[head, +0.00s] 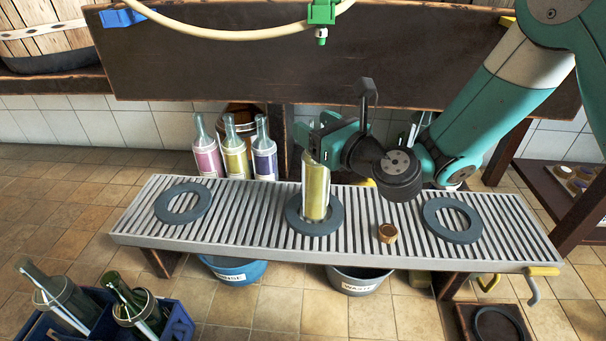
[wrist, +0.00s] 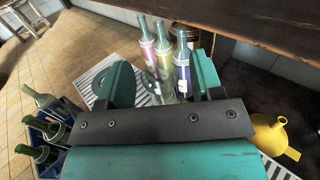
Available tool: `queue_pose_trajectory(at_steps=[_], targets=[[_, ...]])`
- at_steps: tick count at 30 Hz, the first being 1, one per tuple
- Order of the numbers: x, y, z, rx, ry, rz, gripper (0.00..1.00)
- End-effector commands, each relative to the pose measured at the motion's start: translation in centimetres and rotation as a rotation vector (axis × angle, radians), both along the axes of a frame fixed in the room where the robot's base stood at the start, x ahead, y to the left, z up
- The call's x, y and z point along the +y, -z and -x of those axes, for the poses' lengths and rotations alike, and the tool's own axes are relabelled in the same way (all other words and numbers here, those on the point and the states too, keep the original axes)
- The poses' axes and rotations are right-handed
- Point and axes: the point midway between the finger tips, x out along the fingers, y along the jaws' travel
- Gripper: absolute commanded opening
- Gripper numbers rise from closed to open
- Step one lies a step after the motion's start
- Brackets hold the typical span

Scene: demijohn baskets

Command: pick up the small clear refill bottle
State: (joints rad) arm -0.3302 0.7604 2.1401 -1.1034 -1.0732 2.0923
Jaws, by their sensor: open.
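My gripper (head: 326,137) is open over the middle of the slatted bench, and its two teal fingers stand apart in the wrist view (wrist: 164,84). A bottle with yellow-green contents (head: 316,192) stands upright in the middle dark ring, its top hidden by my gripper. Three clear long-necked bottles stand behind the bench: pink-purple (head: 207,152), yellow-green (head: 235,152) and dark blue (head: 265,155). They show beyond the fingers in the wrist view, apart from them. Clear glass (head: 417,130) shows partly behind my arm. I cannot tell which is the small refill bottle.
The slatted bench (head: 252,222) also carries an empty left ring (head: 161,207), a right ring (head: 433,218) and a small brown cap (head: 387,233). A blue crate (head: 181,324) holds green bottles. A yellow funnel (wrist: 268,132) is at right in the wrist view. A dark board (head: 200,65) spans behind.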

Motion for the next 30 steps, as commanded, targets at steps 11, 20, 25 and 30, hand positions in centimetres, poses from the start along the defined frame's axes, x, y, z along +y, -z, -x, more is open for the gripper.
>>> queue_pose_trajectory(at_steps=[11, 20, 25, 30], targets=[[0.02, 0.02, -0.86, 0.001, 0.018, 0.0, 0.6], [0.04, 0.0, -0.84, 0.001, 0.018, 0.001, 0.0], [-0.01, 0.0, -0.84, 0.001, 0.018, 0.0, 0.0], [-0.04, -0.01, -0.85, 0.001, 0.019, 0.0, 0.0]])
